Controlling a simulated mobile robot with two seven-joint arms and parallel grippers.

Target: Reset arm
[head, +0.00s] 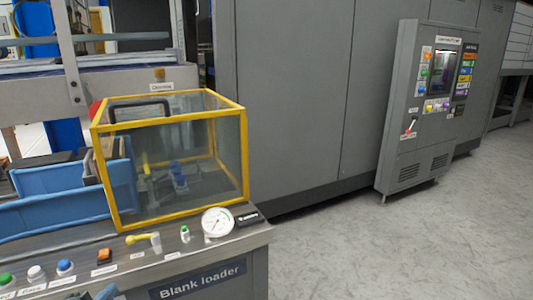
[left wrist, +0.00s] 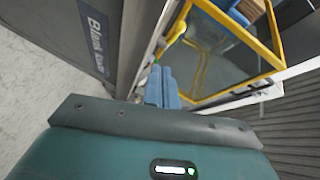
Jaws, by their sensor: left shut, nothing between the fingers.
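My left gripper (head: 106,292) only just shows at the bottom left of the head view, as a blue-grey tip in front of the Blank loader's control panel. In the left wrist view its two blue fingers (left wrist: 162,88) are together, with nothing between them. They point toward the panel edge and the yellow-framed guard. The rest of the left arm is outside the head view. My right gripper is in neither view.
The Blank loader panel (head: 180,262) carries buttons, a yellow-handled lever (head: 143,239) and a round gauge (head: 217,222). A yellow-framed clear guard (head: 245,150) stands behind them, beside blue bins (head: 60,215). A grey control cabinet (head: 405,150) stands right; the floor (head: 400,255) before it is clear.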

